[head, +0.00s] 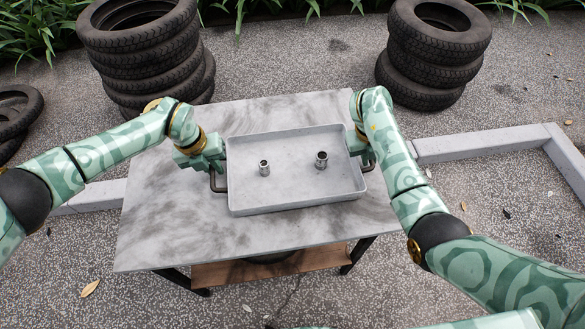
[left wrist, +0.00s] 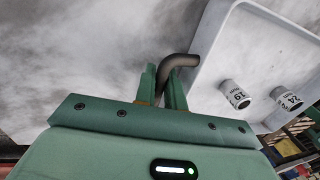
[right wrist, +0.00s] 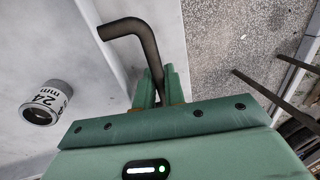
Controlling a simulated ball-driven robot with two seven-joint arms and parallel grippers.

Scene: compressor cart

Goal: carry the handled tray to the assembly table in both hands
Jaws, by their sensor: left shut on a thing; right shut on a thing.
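The light grey handled tray (head: 295,196) is over the marbled table (head: 165,215); I cannot tell whether it touches the top. Two metal sockets stand upright in it: a smaller one (head: 264,168) at left, marked 19 in the left wrist view (left wrist: 235,94), and a larger one (head: 321,160) at right, marked 24 mm in the right wrist view (right wrist: 46,103). My left gripper (head: 216,168) is shut on the tray's left dark handle (left wrist: 180,62). My right gripper (head: 366,160) is shut on the right dark handle (right wrist: 133,29). My right arm hides part of the tray's right side.
Tyre stacks stand behind the table at left (head: 145,50) and right (head: 435,50). Another tyre pile (head: 14,115) is at the far left. A low pale kerb (head: 485,142) runs beside the table. A wooden shelf (head: 230,272) is under the tabletop. Bare marbled top shows around the tray.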

